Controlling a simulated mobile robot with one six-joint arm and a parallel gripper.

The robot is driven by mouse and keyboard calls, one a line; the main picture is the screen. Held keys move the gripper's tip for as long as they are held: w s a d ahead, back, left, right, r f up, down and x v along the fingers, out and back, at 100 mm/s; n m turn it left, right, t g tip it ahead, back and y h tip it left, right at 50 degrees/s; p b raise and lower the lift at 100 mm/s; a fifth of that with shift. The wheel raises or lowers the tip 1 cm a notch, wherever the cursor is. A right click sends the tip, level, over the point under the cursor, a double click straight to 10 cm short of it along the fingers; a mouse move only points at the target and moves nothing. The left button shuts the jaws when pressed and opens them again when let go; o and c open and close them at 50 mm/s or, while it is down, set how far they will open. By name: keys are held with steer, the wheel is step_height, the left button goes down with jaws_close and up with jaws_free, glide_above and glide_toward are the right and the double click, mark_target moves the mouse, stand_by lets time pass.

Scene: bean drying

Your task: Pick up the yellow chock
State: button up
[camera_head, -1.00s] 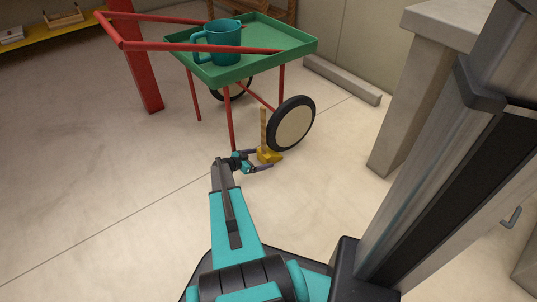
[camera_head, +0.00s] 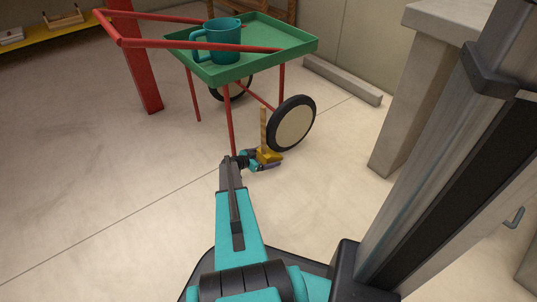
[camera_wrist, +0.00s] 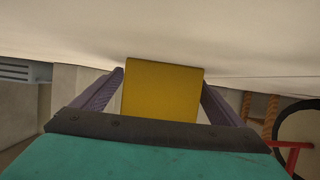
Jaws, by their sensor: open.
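The yellow chock (camera_head: 270,156) sits on the floor against the front of the cart's wheel, with an upright wooden handle (camera_head: 263,130) rising from it. In the wrist view the chock (camera_wrist: 162,90) shows as a flat yellow face between the two fingers. My gripper (camera_head: 264,159) is low by the floor at the chock, with a finger on each side of it; it also shows in the wrist view (camera_wrist: 163,98). The fingers are open, and a narrow gap seems to show beside the chock at the right finger. The chock's lower part is partly hidden by my gripper.
A green tray cart (camera_head: 205,72) with red legs and handles stands over the chock, its black-rimmed wheel (camera_head: 292,124) right behind. A teal mug (camera_head: 224,45) stands on the tray. A grey pillar (camera_head: 405,110) is at right.

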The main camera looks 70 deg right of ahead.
steer(key=shift+c, duration=0.4)
steer(key=c, duration=1.8)
steer(key=shift+r, duration=0.2)
steer(key=shift+r+p, duration=0.65)
steer(key=shift+p, duration=0.05)
steer(key=a+p, duration=0.1)
steer(key=a, duration=0.3)
steer(key=s+a+p, duration=0.1)
steer(key=a, duration=0.3)
steer(key=s+a+p, duration=0.1)
steer(key=a, duration=0.4)
steer(key=shift+a+p, duration=0.1)
steer(key=shift+p, duration=0.3)
step_height(320, 180, up, 13)
steer(key=p, duration=0.3)
steer(key=shift+d+r+p, duration=0.2)
steer(key=shift+p, duration=0.1)
